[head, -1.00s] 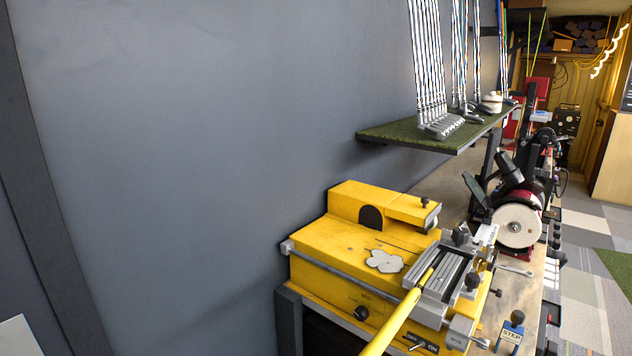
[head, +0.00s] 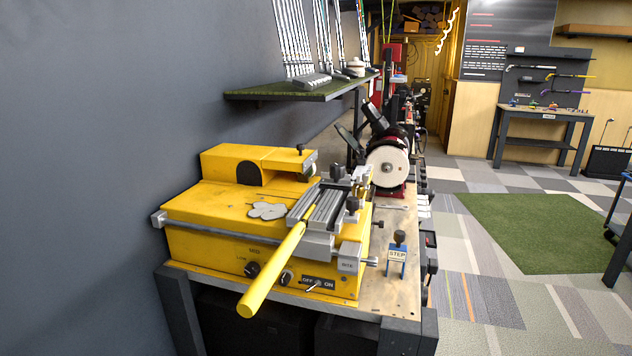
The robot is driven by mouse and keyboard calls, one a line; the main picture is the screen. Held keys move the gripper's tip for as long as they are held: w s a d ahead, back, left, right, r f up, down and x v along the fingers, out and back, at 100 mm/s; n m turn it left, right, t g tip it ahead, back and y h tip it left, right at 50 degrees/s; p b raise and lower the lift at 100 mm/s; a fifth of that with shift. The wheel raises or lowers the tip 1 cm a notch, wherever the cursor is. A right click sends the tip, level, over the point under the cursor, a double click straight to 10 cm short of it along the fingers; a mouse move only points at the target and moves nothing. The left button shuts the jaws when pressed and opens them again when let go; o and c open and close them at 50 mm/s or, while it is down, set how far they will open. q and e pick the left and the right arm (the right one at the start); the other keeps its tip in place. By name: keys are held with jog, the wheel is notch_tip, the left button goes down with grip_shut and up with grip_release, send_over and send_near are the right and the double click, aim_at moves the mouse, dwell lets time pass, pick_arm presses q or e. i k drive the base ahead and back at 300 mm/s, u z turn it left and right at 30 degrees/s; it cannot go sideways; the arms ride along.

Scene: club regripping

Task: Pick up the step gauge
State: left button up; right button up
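The step gauge (head: 397,258) is a small blue piece with a dark knob on top and a white label reading "STEP". It stands upright on the wooden bench top (head: 385,294), near the bench's front right corner and to the right of the yellow machine. Neither of my grippers shows in the head view.
The yellow machine (head: 205,215) fills the bench's left part, and a yellow rod (head: 270,277) sticks out past its front. A bench grinder (head: 388,165) stands behind. A shelf with clubs (head: 300,90) hangs on the wall. Open floor lies right of the bench.

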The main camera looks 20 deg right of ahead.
aim_at(397, 251)
jog(key=z, duration=2.9)
jog(key=i, duration=1.15)
jog(key=u, duration=3.2)
